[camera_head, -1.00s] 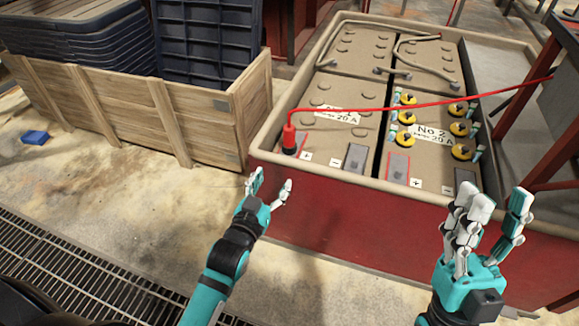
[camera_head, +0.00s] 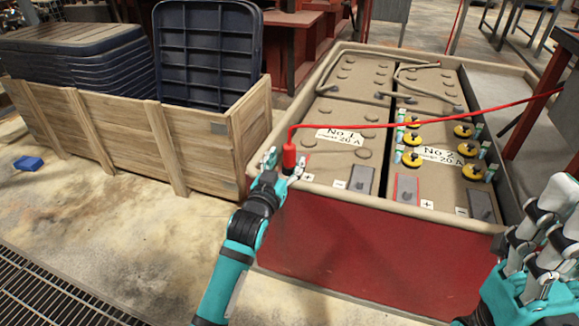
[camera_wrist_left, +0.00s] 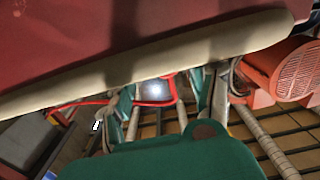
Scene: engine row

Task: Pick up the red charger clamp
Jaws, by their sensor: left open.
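The red charger clamp (camera_head: 289,158) stands upright on the near left terminal of the No 1 battery (camera_head: 335,165), with a red cable (camera_head: 420,121) running from its top to the right. My left gripper (camera_head: 280,166) is open at the clamp, with fingers to its left and right. I cannot tell whether they touch it. In the left wrist view, the fingers (camera_wrist_left: 168,105) show apart and a thin red cable (camera_wrist_left: 80,104) crosses behind them. The clamp is not clear there. My right gripper (camera_head: 540,225) is at the right edge, fingers spread and empty, partly cut off.
The batteries sit in a red box with a raised beige rim (camera_head: 400,208). The No 2 battery (camera_head: 440,165) has several yellow caps. A wooden crate (camera_head: 190,140) with dark blue bins stands close on the left. A blue block (camera_head: 28,163) lies on the floor.

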